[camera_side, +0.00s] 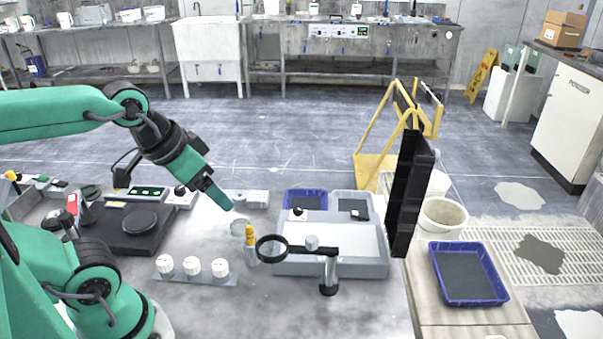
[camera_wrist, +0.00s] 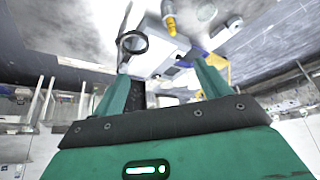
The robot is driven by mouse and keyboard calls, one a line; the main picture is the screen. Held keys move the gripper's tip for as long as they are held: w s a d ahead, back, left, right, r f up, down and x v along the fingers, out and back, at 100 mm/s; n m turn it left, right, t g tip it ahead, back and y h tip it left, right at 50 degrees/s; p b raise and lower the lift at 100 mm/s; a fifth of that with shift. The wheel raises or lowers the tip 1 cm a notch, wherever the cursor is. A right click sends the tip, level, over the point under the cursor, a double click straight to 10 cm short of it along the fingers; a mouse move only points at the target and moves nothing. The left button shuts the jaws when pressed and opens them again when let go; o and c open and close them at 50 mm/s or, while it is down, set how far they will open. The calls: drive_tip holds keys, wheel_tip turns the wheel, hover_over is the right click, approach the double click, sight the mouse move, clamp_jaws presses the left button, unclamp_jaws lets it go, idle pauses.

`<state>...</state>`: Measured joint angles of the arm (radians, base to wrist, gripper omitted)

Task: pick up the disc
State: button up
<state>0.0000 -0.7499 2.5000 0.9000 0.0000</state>
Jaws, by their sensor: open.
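A small pale, glassy disc (camera_side: 239,227) lies on the grey worktop, left of a yellow-topped bottle (camera_side: 250,245). What looks like the same disc (camera_wrist: 207,12) shows at the top edge of the wrist view, near the bottle (camera_wrist: 172,22). My gripper (camera_side: 226,204) is above the worktop, up and left of the disc in the side view, apart from it. In the wrist view my gripper (camera_wrist: 160,70) has its two green fingers spread, with nothing held between them. A dark round platen (camera_side: 140,221) sits on a machine at the left.
A black-ringed magnifier (camera_side: 271,254) stands right of the bottle, before a grey tray (camera_side: 360,268) with smaller bins. White knobbed pieces (camera_side: 192,266) sit on a strip in front. A tall black panel (camera_side: 408,190) and a blue tray (camera_side: 468,274) are at right.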

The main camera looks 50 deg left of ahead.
drive_tip(key=g, duration=0.5)
approach(239, 226)
drive_tip(key=shift+w+d, duration=0.15)
drive_tip(key=shift+a+f+g, duration=0.2)
drive_tip(key=shift+f+g, duration=0.1)
drive_tip(key=shift+f, duration=0.1)
drive_tip(key=shift+f, duration=1.3)
